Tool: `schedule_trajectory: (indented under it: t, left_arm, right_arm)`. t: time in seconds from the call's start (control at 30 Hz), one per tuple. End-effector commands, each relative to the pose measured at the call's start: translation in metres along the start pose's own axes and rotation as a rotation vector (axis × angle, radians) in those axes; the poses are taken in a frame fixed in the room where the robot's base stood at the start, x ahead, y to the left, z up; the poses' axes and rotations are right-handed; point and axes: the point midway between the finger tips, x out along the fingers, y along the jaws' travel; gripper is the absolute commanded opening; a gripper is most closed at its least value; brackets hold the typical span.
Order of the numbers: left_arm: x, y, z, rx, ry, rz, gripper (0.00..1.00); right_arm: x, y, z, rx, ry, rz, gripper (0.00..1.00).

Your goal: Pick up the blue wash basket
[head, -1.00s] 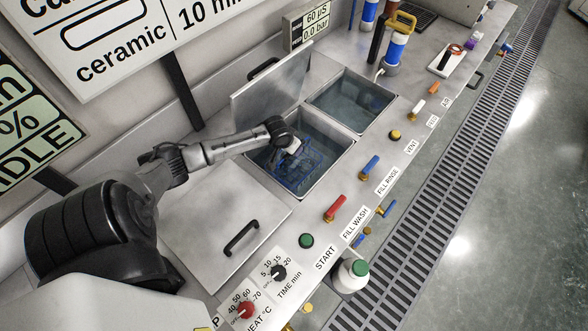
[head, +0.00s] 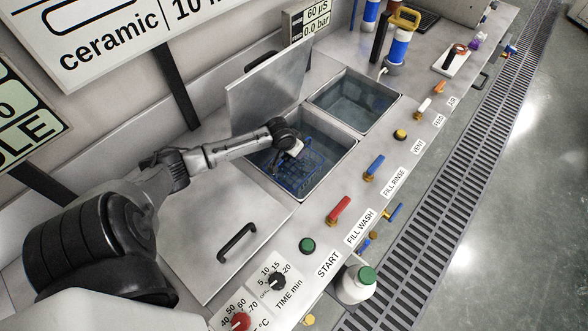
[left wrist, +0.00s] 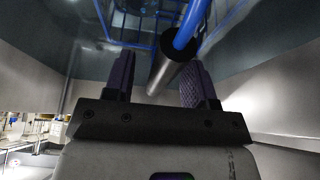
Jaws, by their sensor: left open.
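The blue wash basket (head: 300,178) sits in the open wash tank, a blue wire frame low in the water. In the left wrist view its blue wire (left wrist: 138,46) shows at the top, with a blue rod running into a dark grey round handle grip (left wrist: 178,68). My left gripper (head: 294,150) reaches down into the tank over the basket. In the left wrist view the gripper's purple-padded fingers (left wrist: 158,66) are apart, with the grip showing between and beyond them. I cannot tell whether they touch it. My right gripper is not in view.
The raised tank lid (head: 268,82) stands behind the tank. A water-filled rinse tank (head: 352,103) is beside it, and a closed lid (head: 215,235) with a black handle lies nearer. Coloured valves, including a red one (head: 339,210), line the bench front.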

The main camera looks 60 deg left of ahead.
Motion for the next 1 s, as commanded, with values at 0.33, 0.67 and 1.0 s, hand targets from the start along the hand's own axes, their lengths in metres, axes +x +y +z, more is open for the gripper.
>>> schedule_trajectory:
  t: [0.33,0.67,1.0]
  left_arm:
    - [0.0019,0.0001,0.0010,0.000,-0.001,0.000,0.51]
    - [0.0044,0.0005,0.0021,0.000,0.000,0.001,0.51]
    - [0.0047,0.0003,0.0022,0.000,0.000,0.000,0.41]
  right_arm:
    - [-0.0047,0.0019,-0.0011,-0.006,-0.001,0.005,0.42]
    - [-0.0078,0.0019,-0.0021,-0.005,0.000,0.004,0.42]
    - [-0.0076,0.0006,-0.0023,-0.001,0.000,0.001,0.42]
